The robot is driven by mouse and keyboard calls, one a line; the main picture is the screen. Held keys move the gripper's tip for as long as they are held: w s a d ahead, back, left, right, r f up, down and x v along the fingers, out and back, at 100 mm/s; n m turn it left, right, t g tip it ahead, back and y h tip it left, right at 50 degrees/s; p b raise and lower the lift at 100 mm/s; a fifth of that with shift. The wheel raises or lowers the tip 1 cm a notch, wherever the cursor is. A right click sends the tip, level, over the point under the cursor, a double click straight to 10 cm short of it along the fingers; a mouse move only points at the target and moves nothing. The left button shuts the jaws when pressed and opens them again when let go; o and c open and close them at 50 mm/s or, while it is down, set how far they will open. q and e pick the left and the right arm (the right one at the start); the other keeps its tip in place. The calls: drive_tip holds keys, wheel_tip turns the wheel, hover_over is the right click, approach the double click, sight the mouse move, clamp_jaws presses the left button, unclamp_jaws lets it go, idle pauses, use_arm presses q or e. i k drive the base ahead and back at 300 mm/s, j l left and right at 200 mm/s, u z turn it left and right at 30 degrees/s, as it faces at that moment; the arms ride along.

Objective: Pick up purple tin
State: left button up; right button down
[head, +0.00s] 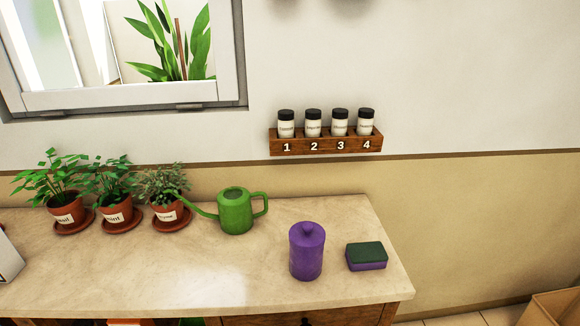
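The purple tin (306,253) stands upright on the right part of the pale countertop (150,274). It has a lid with a round knob on top. It stands apart from the things around it, and nothing hides it. Neither of my grippers shows in the head view.
A purple and dark green sponge (366,257) lies right of the tin, near the counter's right edge. A green watering can (235,211) stands behind left, beside potted herbs (116,211). A wooden rack (326,144) with numbered jars hangs on the wall.

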sight(303, 266)
drive_tip(key=l+u, duration=0.35)
drive_tip(key=l, duration=0.55)
drive_tip(key=l+u, duration=0.35)
drive_tip(key=l, duration=0.6)
